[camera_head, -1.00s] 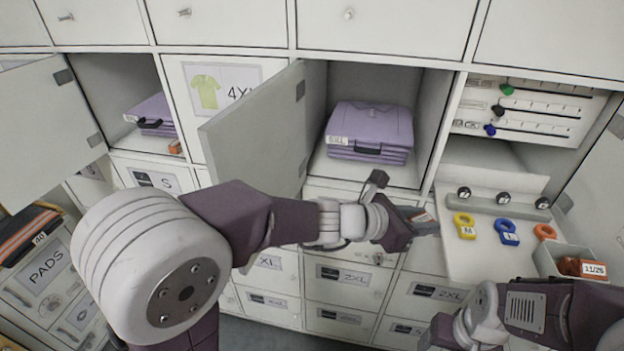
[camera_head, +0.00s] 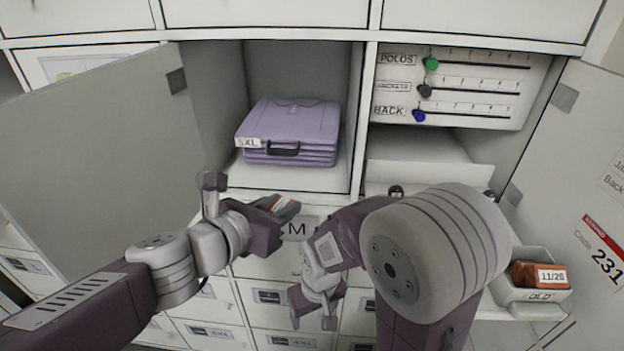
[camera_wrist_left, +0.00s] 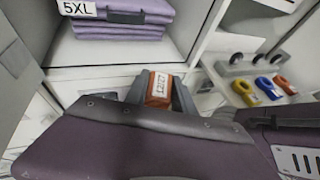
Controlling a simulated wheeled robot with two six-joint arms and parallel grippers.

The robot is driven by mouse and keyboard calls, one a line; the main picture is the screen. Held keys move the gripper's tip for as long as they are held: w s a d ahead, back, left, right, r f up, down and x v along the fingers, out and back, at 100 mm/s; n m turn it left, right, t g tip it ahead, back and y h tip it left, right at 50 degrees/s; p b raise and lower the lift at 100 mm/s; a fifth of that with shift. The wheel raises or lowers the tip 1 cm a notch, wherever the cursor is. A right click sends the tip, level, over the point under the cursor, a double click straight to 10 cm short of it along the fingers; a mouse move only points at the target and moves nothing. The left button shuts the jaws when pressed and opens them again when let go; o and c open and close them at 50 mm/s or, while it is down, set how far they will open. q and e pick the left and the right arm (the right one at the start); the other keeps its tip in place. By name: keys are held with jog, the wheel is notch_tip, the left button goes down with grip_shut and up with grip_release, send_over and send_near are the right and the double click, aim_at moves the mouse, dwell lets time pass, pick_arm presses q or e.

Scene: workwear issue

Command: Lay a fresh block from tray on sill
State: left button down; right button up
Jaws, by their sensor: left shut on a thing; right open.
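My left gripper (camera_head: 284,207) is shut on an orange-brown block, seen in the left wrist view (camera_wrist_left: 159,88) with a white label reading 12/27. It holds the block in front of and below the open cubby with the purple 5XL stack (camera_head: 290,130). The cubby floor's front strip, the sill (camera_head: 300,179), is bare. My right gripper (camera_head: 313,316) is open and empty, lower, in front of the drawers. A grey tray marked OLD (camera_head: 535,296) holds a block labelled 11/26 (camera_head: 540,274). My right arm hides much of the pull-out shelf.
An open door (camera_head: 100,160) stands left of the cubby, another (camera_head: 590,190) at far right. A slider panel (camera_head: 460,85) is above the shelf.

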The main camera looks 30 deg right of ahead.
pick_arm(q)
jog(key=w+d, duration=0.4)
jog(key=d, duration=0.2)
jog(key=p, duration=0.4)
send_over(322, 183)
jog(key=shift+s+a+f, duration=0.15)
jog(key=shift+s+a, duration=0.15)
jog(key=shift+a, duration=0.05)
jog(key=shift+w+d+p, duration=0.15)
jog(key=shift+d+p, duration=0.1)
jog(key=shift+p, duration=0.3)
notch_tip(322, 183, down, 4)
jog(key=b, duration=0.4)
jog(key=shift+w, duration=0.1)
jog(key=shift+r, duration=0.2)
jog(key=shift+f, duration=0.15)
jog(key=c, duration=1.1)
grip_release()
jog(key=shift+o, duration=0.2)
